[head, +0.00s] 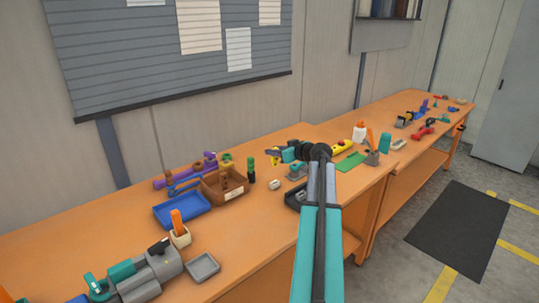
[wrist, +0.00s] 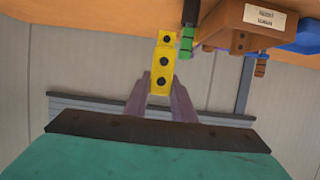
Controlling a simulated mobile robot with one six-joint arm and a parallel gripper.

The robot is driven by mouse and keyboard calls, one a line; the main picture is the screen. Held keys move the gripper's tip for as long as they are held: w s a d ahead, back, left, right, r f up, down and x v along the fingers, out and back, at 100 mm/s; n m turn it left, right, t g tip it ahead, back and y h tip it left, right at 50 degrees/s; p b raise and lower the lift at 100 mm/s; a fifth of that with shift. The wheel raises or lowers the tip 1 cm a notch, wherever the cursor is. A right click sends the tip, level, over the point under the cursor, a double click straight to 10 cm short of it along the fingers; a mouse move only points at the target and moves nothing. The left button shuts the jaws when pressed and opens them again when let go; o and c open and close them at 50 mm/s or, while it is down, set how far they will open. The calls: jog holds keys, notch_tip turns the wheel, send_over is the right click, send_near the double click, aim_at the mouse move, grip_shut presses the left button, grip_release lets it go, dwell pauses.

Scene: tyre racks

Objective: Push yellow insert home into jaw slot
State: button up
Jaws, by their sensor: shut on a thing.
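My gripper (wrist: 161,84) is shut on the yellow insert (wrist: 163,58), a narrow block with several dark holes. The insert sticks out beyond the two purple-grey fingertips and looks clear of other things in the wrist view. In the head view my gripper (head: 271,151) is above the orange bench, with a bit of the yellow insert (head: 275,161) showing at its tip. A small grey and teal fixture (head: 297,170) stands on the bench just below my gripper. The jaw slot itself cannot be made out in either view.
A brown box (head: 223,185) with a label, a blue tray (head: 181,209) and a dark green bottle (head: 251,172) stand left of my gripper. A grey and teal machine (head: 142,277) lies at lower left.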

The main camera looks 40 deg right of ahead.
jog(key=shift+w+a, duration=0.35)
jog(key=shift+a, duration=0.05)
jog(key=w+a+r+n+y, duration=0.1)
jog(key=w+a+y, duration=0.1)
jog(key=w+a, duration=0.5)
jog(key=w+a+n+y, duration=0.1)
jog(key=w+a+n, duration=0.15)
jog(key=a, duration=0.95)
jog(key=w+a+r+y, duration=0.1)
jog(key=w+a+y, duration=0.1)
jog(key=w+a, duration=0.5)
jog(key=s+a+r+m+h, duration=0.1)
jog(key=a+r+h, duration=0.1)
jog(key=a, duration=1.3)
jog(key=s+a+r+m+h, duration=0.1)
jog(key=s+a+r+h, duration=0.1)
jog(key=a, duration=1.4)
jog(key=shift+r+m, duration=0.35)
jog(key=shift+r, duration=0.15)
jog(key=shift+s, duration=0.15)
